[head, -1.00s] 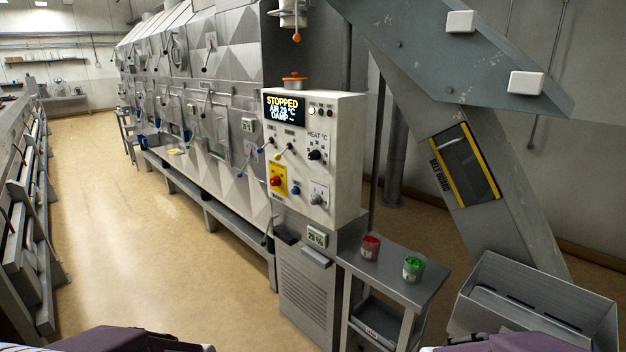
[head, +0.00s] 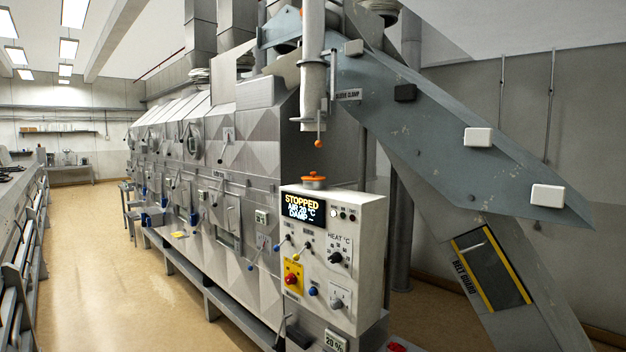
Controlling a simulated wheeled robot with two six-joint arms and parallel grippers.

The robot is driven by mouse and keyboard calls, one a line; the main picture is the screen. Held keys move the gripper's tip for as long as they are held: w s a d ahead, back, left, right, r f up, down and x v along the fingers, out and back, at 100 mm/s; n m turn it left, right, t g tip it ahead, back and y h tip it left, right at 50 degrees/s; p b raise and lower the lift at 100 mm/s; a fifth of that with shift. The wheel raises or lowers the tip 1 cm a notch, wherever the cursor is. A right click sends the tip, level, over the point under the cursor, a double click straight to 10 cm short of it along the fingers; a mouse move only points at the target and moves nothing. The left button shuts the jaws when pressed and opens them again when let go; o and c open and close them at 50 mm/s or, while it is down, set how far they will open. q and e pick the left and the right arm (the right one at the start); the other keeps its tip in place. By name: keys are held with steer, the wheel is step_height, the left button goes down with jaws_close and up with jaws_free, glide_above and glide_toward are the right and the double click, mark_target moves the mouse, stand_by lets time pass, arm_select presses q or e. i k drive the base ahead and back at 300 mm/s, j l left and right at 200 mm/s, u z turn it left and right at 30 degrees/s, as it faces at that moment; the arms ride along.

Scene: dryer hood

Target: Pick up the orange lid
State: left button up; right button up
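The orange lid (head: 313,176) shows in the head view. It is a small round piece on top of the white control box (head: 363,240), which stands at the near end of the dryer. It seems to sit on a low metallic rim; whether it is fixed there I cannot tell. Neither of my grippers is in view.
The metal dryer (head: 235,150) runs back along the left. A vertical pipe (head: 313,85) with an orange-tipped lever (head: 319,143) hangs above the lid. A grey sloping chute (head: 450,145) stands to the right. Clear floor (head: 95,250) lies at the left.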

mark_target(313, 178)
steer(key=i+j, duration=0.2)
steer(key=i, duration=0.35)
steer(key=i+j, duration=0.15)
steer(key=i, duration=0.4)
steer(key=i+j, duration=0.2)
steer(key=i, duration=0.35)
